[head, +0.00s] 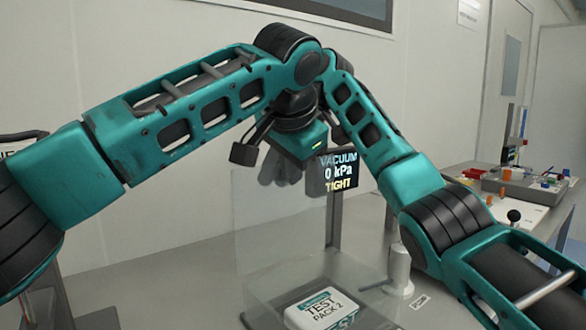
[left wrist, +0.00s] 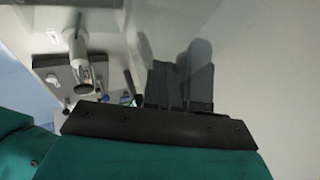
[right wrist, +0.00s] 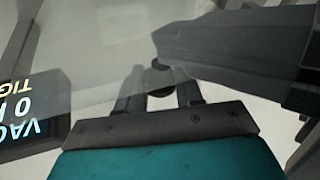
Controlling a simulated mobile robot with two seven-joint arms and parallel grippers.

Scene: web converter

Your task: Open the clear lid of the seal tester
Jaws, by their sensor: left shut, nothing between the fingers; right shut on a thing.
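The seal tester's clear lid (head: 262,225) is a see-through panel standing raised, roughly upright, above the tester's base. A white pack (head: 320,308) labelled TEST PACK 2 sits below it. The display (head: 338,174) reads VACUUM 0 kPa TIGHT and partly shows in the right wrist view (right wrist: 30,115). My right gripper (right wrist: 158,82) is shut on a small dark round knob (right wrist: 158,78), which appears to be the lid's. My left gripper (left wrist: 178,72) is shut and empty, close to the clear panel. In the head view both grippers crowd together near the lid's top, partly hidden by my arms.
A white cylinder (head: 398,266) stands right of the tester. A dark-grey tray (head: 520,186) with small coloured parts lies on the bench at the right, near a black ball knob (head: 513,216). A pale wall (head: 190,215) stands behind. Bench left of the tester looks clear.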

